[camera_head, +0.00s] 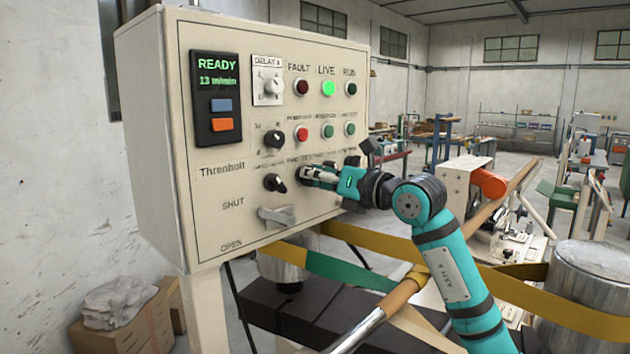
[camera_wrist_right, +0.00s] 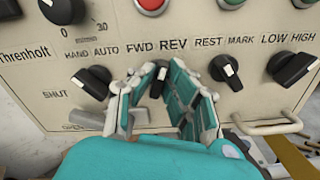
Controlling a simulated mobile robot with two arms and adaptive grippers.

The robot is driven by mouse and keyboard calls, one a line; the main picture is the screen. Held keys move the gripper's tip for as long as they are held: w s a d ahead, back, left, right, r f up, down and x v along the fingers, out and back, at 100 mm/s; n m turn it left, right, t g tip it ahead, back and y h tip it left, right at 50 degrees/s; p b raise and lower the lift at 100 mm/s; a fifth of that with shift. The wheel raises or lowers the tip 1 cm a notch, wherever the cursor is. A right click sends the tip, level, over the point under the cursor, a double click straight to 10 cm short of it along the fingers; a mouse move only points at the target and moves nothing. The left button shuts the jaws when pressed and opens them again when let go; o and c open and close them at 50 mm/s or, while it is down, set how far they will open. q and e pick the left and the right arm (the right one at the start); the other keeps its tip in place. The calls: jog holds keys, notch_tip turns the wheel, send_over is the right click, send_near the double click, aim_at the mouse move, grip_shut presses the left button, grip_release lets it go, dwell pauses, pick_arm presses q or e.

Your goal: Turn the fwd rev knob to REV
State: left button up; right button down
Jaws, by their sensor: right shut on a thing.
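The fwd rev knob (camera_wrist_right: 158,84) is black and sits under the FWD and REV labels on the cream control panel (camera_head: 235,165). In the right wrist view it stands between the two fingers of my right gripper (camera_wrist_right: 152,76), which is shut on it. Its pointer is partly covered by the fingers, so I cannot tell its exact setting. In the head view my right gripper (camera_head: 306,175) reaches the panel from the right, and its fingers hide the knob. My left gripper is not in view.
The hand auto knob (camera_wrist_right: 92,82) is close on the left, the rest mark knob (camera_wrist_right: 226,71) close on the right. The low high knob (camera_wrist_right: 294,69) is farther right. A grey shut/open lever (camera_head: 277,215) sticks out below. Red and green buttons are above.

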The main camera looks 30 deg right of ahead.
jog(key=shift+m, duration=1.2)
jog(key=c, duration=1.4)
grip_release()
jog(key=shift+o, duration=0.2)
jog(key=v, duration=1.2)
jog(key=shift+d, duration=0.1)
